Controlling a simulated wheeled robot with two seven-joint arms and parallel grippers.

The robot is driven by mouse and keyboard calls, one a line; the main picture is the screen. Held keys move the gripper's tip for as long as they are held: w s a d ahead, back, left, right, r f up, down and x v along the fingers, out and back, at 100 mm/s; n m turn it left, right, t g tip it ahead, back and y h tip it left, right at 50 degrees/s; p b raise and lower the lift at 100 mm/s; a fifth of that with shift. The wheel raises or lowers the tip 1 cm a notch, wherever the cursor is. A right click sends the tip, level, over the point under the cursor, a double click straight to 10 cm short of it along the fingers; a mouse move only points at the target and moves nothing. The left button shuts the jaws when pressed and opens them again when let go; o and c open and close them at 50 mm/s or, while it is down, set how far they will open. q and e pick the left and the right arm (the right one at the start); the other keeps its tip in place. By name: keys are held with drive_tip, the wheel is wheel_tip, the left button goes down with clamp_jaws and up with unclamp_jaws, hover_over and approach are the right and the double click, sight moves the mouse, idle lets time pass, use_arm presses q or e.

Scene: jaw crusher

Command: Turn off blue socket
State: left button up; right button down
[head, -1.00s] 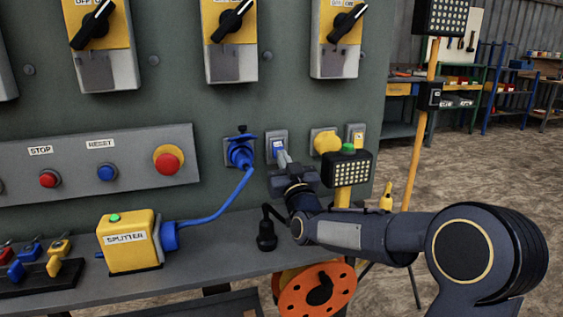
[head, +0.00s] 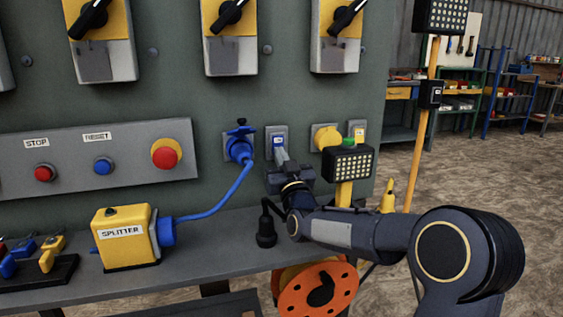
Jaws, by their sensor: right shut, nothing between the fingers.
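The blue socket (head: 239,146) is on the grey-green panel, with a blue plug and cable in it. To its right is a small grey switch box with a blue-marked face (head: 278,141). My right gripper (head: 281,156) is shut and empty, its fingertips at the lower part of this switch box. They hide part of it, and I cannot tell whether they touch. The blue cable runs down to the yellow splitter box (head: 124,238), whose top button looks dark. My left gripper is not in view.
A yellow socket (head: 325,137) and another small switch box (head: 356,131) are to the right. A work lamp (head: 349,163) with a green top stands close beside my right gripper. A black plug (head: 266,232) stands on the grey shelf (head: 210,262) below. An orange reel (head: 317,289) is under the shelf.

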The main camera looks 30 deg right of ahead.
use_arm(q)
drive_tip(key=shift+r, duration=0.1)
use_arm(e)
drive_tip(key=v, duration=0.7)
drive_tip(key=shift+s, duration=0.4)
drive_tip(key=shift+a+f, duration=0.1)
drive_tip(key=shift+f, duration=0.05)
